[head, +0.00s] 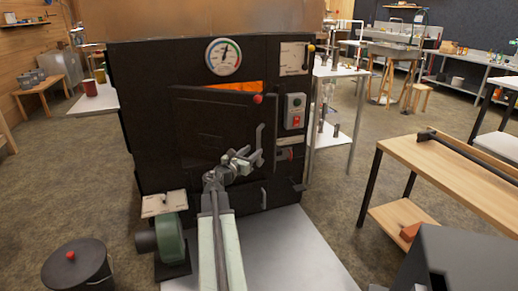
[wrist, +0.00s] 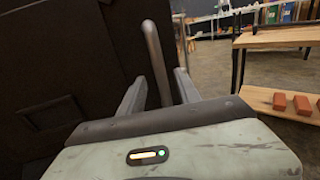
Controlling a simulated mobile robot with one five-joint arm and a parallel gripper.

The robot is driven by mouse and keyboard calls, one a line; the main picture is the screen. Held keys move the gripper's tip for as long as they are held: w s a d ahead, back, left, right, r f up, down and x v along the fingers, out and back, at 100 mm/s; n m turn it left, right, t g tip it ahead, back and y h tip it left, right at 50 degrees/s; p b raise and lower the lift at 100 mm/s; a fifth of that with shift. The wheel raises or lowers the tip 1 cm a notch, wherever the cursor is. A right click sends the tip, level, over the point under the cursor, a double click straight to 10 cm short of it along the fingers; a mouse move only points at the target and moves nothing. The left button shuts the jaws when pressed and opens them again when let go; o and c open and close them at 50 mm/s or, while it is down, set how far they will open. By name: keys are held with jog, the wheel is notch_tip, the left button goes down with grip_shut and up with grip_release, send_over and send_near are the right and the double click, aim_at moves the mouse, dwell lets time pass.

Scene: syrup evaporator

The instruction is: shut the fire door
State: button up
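The dark fire door (head: 205,130) is on the front of the black evaporator. It stands ajar, with an orange glow showing above its top edge. Its grey bar handle (head: 259,140) is at the door's right side. My gripper (head: 246,160) is at the handle, at the end of my arm. In the wrist view, the handle (wrist: 152,50) rises between the two fingers of my gripper (wrist: 160,88). The fingers are apart, with gaps beside the bar. The dark door panel (wrist: 60,70) fills the left of that view.
A control box (head: 295,110) and a dial (head: 223,57) are on the evaporator front. A green blower (head: 170,238) stands at its lower left, near a black bin (head: 77,268). A wooden bench (head: 440,170) is at right. Open floor lies between evaporator and bench.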

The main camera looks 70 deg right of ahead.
aim_at(258, 162)
jog(key=d, duration=0.3)
jog(key=s+d, duration=0.1)
jog(key=d, duration=0.1)
jog(key=shift+d, duration=0.25)
grip_shut()
jog(key=shift+w, duration=0.15)
dwell(0.8)
